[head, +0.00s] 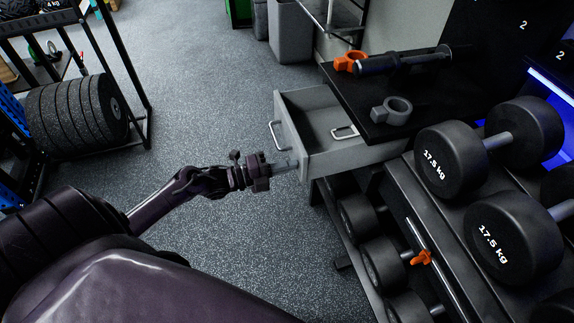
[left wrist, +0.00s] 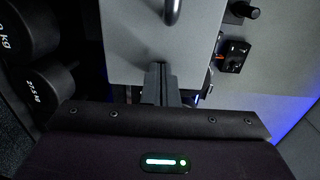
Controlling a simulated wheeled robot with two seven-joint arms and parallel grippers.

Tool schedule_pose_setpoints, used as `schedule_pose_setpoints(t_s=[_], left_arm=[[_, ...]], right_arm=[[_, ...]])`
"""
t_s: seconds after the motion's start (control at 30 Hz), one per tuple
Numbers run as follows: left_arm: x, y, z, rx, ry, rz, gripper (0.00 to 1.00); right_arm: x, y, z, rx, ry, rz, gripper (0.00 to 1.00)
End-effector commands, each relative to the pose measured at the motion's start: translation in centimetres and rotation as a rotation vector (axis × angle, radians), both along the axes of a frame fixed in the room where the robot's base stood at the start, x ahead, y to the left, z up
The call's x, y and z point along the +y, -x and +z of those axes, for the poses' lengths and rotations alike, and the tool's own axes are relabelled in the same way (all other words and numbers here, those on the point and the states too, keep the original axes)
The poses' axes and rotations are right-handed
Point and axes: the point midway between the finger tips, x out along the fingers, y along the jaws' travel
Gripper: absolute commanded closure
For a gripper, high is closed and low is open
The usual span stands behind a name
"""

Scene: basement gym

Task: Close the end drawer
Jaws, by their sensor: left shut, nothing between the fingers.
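The grey end drawer (head: 350,158) stands pulled out from under the black top of the dumbbell rack, its open inside showing. Its front panel carries a metal loop handle (head: 274,135). My left gripper (head: 291,163) is shut and empty, its fingertips at the lower part of the drawer front, below the handle. In the left wrist view the shut fingers (left wrist: 160,72) point at the grey drawer front (left wrist: 135,45), and the handle (left wrist: 172,10) shows at the top edge. I cannot tell whether the fingertips touch the panel. My right gripper is not in view.
A second metal handle (head: 345,132) shows by the black top (head: 345,90). Grey and orange collars (head: 391,110) lie on that top. Heavy dumbbells (head: 451,158) fill the rack at right. Weight plates (head: 75,113) stand at left. The speckled floor (head: 205,90) between is clear.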

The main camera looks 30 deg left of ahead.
Motion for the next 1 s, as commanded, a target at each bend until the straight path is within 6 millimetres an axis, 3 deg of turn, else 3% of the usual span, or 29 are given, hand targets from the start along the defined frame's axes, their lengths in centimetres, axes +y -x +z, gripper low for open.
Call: schedule_pose_setpoints(t_s=[0.27,0.47,0.7,1.0], left_arm=[[-0.9,-1.0,-0.2,-0.003,0.001,-0.001,1.00],[-3.3,-3.8,-0.3,-0.007,0.003,-0.003,1.00],[-7.4,-8.7,-0.5,-0.008,0.002,-0.002,1.00],[-11.0,-12.9,-0.4,-0.003,0.001,0.000,1.00]], right_arm=[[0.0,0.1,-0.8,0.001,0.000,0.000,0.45],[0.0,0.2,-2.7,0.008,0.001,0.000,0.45],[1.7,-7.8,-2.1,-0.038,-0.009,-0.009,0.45],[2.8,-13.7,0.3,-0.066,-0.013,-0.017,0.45]])
